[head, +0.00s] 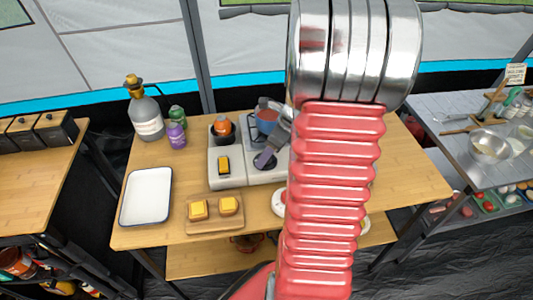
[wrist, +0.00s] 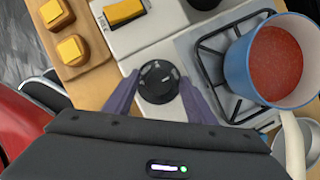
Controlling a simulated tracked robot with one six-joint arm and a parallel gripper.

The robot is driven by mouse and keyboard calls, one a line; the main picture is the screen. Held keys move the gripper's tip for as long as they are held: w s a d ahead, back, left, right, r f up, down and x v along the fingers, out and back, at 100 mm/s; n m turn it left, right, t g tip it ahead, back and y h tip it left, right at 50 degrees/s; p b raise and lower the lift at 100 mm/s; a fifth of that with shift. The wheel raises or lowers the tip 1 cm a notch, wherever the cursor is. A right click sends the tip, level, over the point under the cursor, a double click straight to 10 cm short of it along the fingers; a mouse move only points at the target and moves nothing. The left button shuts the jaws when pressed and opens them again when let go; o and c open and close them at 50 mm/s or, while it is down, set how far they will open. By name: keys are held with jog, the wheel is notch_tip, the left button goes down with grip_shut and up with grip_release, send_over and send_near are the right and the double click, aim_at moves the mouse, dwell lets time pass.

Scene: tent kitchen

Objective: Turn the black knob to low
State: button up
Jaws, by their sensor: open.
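The black knob (wrist: 158,82) is on the front of the stove (wrist: 205,60), with pale markings on its top face. In the wrist view my gripper (wrist: 158,92) is open, with one purple finger on each side of the knob. I cannot tell whether the fingers touch it. In the head view the knob (head: 265,161) shows dark below my gripper (head: 265,157), partly covered by a finger. A blue pot (wrist: 270,62) with red contents stands on the stove's grate, and it also shows in the head view (head: 266,121).
A wooden board (head: 215,225) with yellow-topped blocks lies left of the stove front. A white tray (head: 146,197), a grey bottle (head: 146,117) and a purple bottle (head: 177,135) stand farther left. The pot's pale handle (wrist: 291,140) reaches close to my gripper's right side.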

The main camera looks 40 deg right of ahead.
jog(key=shift+c, duration=0.3)
jog(key=c, duration=0.9)
jog(key=shift+a, duration=0.15)
jog(key=shift+c, duration=0.3)
